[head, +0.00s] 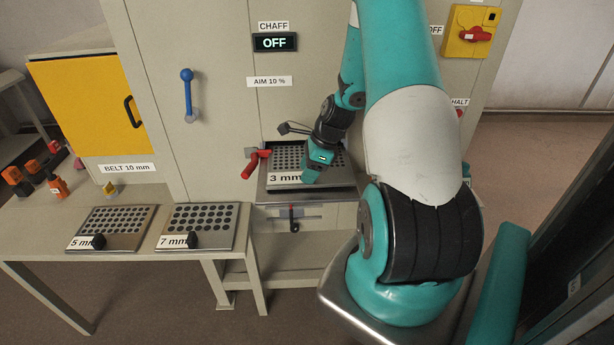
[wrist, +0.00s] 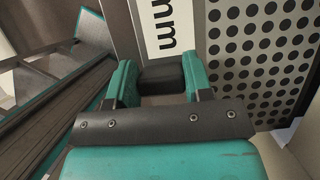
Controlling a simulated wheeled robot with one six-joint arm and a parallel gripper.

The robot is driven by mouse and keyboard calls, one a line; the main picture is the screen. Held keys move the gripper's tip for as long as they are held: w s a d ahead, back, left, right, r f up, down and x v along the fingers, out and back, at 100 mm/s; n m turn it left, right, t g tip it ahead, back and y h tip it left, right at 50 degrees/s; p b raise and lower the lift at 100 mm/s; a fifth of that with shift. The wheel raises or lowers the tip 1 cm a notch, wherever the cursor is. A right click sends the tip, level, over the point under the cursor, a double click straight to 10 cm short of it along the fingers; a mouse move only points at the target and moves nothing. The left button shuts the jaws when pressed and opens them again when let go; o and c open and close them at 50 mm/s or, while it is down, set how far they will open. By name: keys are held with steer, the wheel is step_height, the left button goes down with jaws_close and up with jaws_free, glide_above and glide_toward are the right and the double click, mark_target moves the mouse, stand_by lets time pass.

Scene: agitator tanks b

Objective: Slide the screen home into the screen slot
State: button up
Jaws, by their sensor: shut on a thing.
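The screen (head: 285,180), a perforated metal plate labelled 3 mm, lies in the screen slot (head: 262,193) at the front of the beige machine. Its back part reaches into the opening and its front part shows on the ledge. In the wrist view the perforated screen (wrist: 262,60) fills the right side, beside its white label. My gripper (head: 312,178) is at the screen's front edge. In the wrist view my gripper (wrist: 160,85) has its two teal fingers on either side of the screen's black knob (wrist: 161,77), shut on it. My arm hides the slot's right side.
Two more screens, 5 mm (head: 115,225) and 7 mm (head: 200,225), lie on the bench at left. A red handle (head: 252,165) sticks out left of the slot. A blue lever (head: 188,92) is above left. A latch (head: 293,217) hangs below the slot.

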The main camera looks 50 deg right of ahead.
steer(key=shift+w+f, duration=0.15)
steer(key=shift+f, duration=0.2)
steer(key=o, duration=1.3)
steer(key=shift+c, duration=0.2)
